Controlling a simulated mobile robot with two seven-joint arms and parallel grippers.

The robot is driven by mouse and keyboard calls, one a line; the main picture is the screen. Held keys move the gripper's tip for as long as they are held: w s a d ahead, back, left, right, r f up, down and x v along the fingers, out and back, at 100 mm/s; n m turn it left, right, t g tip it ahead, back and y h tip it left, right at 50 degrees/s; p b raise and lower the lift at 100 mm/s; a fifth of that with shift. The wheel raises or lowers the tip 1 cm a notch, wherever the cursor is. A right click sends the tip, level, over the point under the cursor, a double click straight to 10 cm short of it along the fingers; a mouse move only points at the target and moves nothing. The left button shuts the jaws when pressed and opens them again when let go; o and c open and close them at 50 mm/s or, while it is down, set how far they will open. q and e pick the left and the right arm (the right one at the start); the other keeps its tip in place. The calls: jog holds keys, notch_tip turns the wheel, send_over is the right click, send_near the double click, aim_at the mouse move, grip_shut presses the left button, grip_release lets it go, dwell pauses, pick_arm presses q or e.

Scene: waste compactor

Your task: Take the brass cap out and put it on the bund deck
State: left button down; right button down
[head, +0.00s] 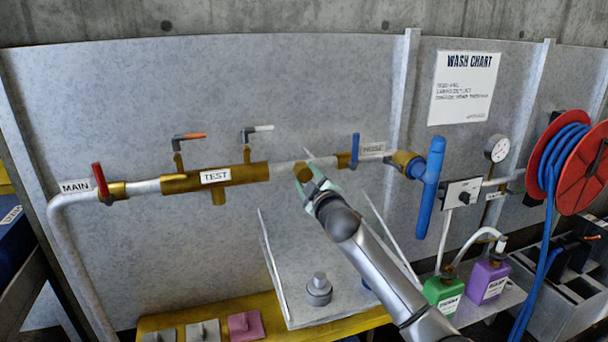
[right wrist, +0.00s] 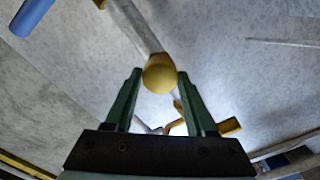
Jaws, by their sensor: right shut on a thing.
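The brass cap (head: 302,172) is a small round piece in front of the grey pipe, right of the TEST section. In the right wrist view it shows as a round yellow-brass face (right wrist: 160,76) between the two green fingers. My right gripper (head: 309,177) is shut on it, with a finger on each side. The pipe runs behind the cap in both views; I cannot tell whether they touch. A grey deck (head: 345,265) with raised side rails, likely the bund deck, lies below my right arm, which hides part of it. My left gripper is not in view.
A grey knobbed fitting (head: 319,289) stands on the deck; bare deck lies left of it. The blue-handled valve (head: 355,150) and lever valves line the pipe. Green (head: 444,292) and purple (head: 487,279) bottles stand right of my arm. A blue hose reel (head: 568,165) hangs far right.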

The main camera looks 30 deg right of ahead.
jog(key=n, duration=0.4)
jog(key=shift+d+n, duration=0.1)
jog(key=shift+n, duration=0.6)
jog(key=n, duration=0.5)
jog(key=shift+c, duration=0.8)
grip_release()
jog(key=shift+c, duration=0.4)
